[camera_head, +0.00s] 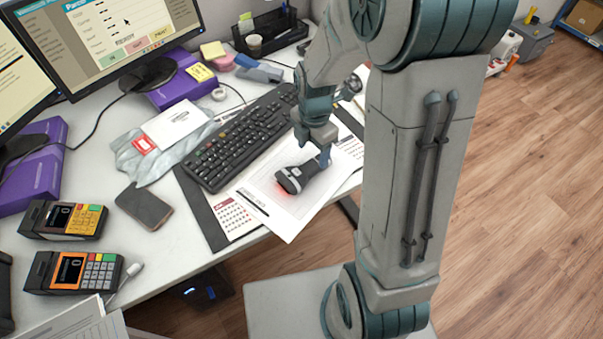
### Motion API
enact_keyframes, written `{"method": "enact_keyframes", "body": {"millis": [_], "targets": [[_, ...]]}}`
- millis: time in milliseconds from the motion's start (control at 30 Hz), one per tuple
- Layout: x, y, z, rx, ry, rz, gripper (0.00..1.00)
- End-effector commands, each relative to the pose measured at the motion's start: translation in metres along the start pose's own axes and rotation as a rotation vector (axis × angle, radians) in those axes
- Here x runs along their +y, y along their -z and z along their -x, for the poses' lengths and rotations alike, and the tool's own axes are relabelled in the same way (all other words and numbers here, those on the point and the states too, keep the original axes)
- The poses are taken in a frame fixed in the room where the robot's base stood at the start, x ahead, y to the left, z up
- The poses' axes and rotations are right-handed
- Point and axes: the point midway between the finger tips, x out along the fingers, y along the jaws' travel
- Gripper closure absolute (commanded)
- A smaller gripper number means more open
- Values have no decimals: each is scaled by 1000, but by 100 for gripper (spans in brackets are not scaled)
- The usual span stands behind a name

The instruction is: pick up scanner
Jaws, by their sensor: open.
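The scanner (291,180) is a dark handheld device with a light grey band and a red glow at its left end. It lies on a white paper sheet (285,218) near the front edge of the desk, in front of the keyboard. My gripper (313,155) is open and points down over the scanner's right, far end. One finger shows to the right of the scanner's end and the other is beside it on the far side. I cannot tell whether the fingers touch it. Part of the scanner's right end is hidden by the gripper.
A black keyboard (240,137) lies close behind the scanner. A phone (144,205), two card terminals (72,272) and a calendar sheet (235,216) are to the left. Wooden floor (530,190) is open at right.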

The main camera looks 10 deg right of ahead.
Motion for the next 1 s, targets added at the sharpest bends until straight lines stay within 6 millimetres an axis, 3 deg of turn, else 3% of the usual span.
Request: {"method": "enact_keyframes", "body": {"millis": [400, 700, 767, 900, 1000], "targets": [[-4, 7, -49, 1, 1, 0, 36], [-4, 6, -53, 1, -2, 0, 36], [-4, 6, -53, 1, -2, 0, 50], [-4, 6, -53, 1, -2, -1, 89], [-4, 6, -53, 1, -2, -1, 90]]}}
